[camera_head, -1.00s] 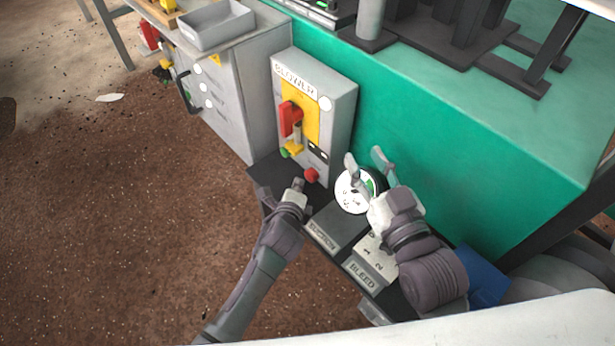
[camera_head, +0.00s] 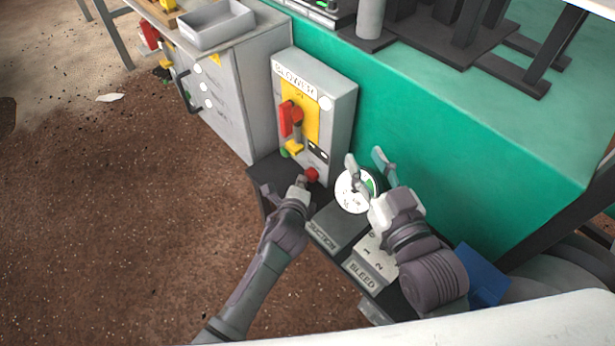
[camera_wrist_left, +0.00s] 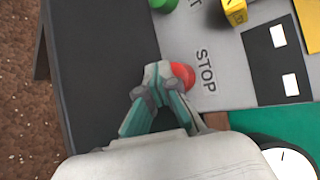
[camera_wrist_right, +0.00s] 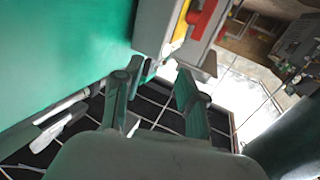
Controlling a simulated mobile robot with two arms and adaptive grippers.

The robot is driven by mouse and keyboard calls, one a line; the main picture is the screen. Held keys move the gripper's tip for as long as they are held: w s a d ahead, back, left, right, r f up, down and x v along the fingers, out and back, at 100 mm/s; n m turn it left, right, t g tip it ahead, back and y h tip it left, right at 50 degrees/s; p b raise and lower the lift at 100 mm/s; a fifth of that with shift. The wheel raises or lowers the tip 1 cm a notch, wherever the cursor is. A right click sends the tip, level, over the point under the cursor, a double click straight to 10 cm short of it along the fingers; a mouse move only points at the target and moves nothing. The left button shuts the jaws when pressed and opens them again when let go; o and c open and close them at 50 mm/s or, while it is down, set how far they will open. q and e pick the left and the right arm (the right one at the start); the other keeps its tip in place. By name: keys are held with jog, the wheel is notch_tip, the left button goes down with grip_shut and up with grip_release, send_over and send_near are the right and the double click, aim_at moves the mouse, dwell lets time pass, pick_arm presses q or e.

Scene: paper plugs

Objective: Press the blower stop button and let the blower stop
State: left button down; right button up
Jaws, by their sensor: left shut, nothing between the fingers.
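The blower box (camera_head: 343,110) is a grey panel with a yellow plate, a red rotary handle (camera_head: 290,118), a green button (camera_head: 285,153) and a red stop button (camera_head: 312,174). The stop button (camera_wrist_left: 183,76) also shows in the left wrist view beside the word STOP. My left gripper (camera_head: 303,181) is shut and empty, its fingertips at the red button; the left wrist view shows them against or just short of it, and I cannot tell which. The fingertips hide part of the button. My right gripper (camera_head: 369,162) is open and empty in front of the round gauge.
A white round gauge (camera_head: 350,200) stands right of the blower box. Blocks labelled SUCTION (camera_head: 322,238) and BLEED (camera_head: 361,276) lie on the dark shelf. A green machine body (camera_head: 440,150) rises behind. Open floor lies to the left.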

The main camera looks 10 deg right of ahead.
pick_arm(q)
jog(key=shift+w+d, duration=0.15)
jog(key=shift+d, duration=0.05)
pick_arm(e)
jog(key=shift+a+r, duration=0.1)
jog(key=shift+r, duration=0.25)
jog(key=shift+f, duration=0.1)
pick_arm(q)
jog(key=shift+s+a+p, duration=0.25)
jog(key=shift+a+p, duration=0.05)
jog(key=shift+a, duration=0.05)
jog(key=shift+s+a+p, duration=0.3)
jog(key=shift+a+p, duration=0.05)
jog(key=shift+a, duration=0.05)
pick_arm(e)
jog(key=shift+s+d+f+g+h, duration=0.2)
jog(key=shift+f+g, duration=0.4)
jog(key=shift+f, duration=0.35)
jog(key=shift+s+d+f+g+h, duration=0.15)
jog(key=shift+s+d+f+g, duration=0.1)
jog(key=shift+f+g, duration=0.5)
jog(key=shift+s+d+f+g+h, duration=0.2)
jog(key=shift+f+g, duration=0.25)
jog(key=shift+f, duration=0.65)
